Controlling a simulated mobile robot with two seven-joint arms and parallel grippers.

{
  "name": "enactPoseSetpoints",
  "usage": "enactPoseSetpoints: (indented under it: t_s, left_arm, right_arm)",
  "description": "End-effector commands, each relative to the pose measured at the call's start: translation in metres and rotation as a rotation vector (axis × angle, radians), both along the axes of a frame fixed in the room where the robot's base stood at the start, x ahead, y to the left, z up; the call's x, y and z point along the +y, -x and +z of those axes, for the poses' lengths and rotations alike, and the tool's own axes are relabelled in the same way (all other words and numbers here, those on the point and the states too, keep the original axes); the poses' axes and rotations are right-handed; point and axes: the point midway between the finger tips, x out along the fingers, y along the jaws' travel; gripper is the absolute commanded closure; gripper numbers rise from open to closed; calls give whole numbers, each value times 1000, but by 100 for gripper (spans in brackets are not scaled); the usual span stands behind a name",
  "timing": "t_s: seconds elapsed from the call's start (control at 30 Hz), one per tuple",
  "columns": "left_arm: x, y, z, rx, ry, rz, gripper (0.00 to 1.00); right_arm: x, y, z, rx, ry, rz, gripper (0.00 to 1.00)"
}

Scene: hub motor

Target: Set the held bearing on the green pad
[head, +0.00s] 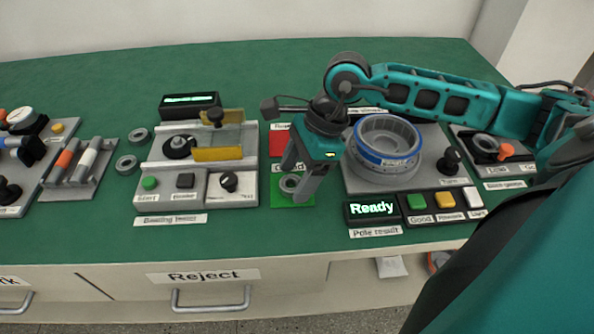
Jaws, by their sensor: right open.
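The bearing (287,186), a small grey ring, shows on the green pad (279,203) between the fingers of my right gripper (294,182). The right gripper is open and points down over the pad, with its fingers around the bearing. The near finger hides part of the ring and of the pad, so I cannot tell whether a finger touches it. My left gripper is not in view.
A red pad (277,144) lies behind the green one. The bearing tester (195,160) stands to the left, with two loose rings (127,165) beside it. The pole tester with a blue-banded ring (385,145) and a "Ready" display (372,209) stand to the right.

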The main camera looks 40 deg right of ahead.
Motion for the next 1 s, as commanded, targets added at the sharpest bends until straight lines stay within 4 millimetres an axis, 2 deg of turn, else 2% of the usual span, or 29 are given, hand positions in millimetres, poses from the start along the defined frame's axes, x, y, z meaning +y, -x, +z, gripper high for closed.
enactPoseSetpoints:
  t_s: [0.3,0.5,0.7,1.0]
  left_arm:
    - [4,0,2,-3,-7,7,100]
    - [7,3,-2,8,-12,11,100]
    - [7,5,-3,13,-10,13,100]
    - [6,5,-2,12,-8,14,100]
  right_arm:
    - [-26,6,63,-5,5,-3,31]
    - [-38,10,95,-4,3,-2,31]
    - [-43,13,109,-3,1,0,31]
    - [-44,13,110,-2,1,0,31]
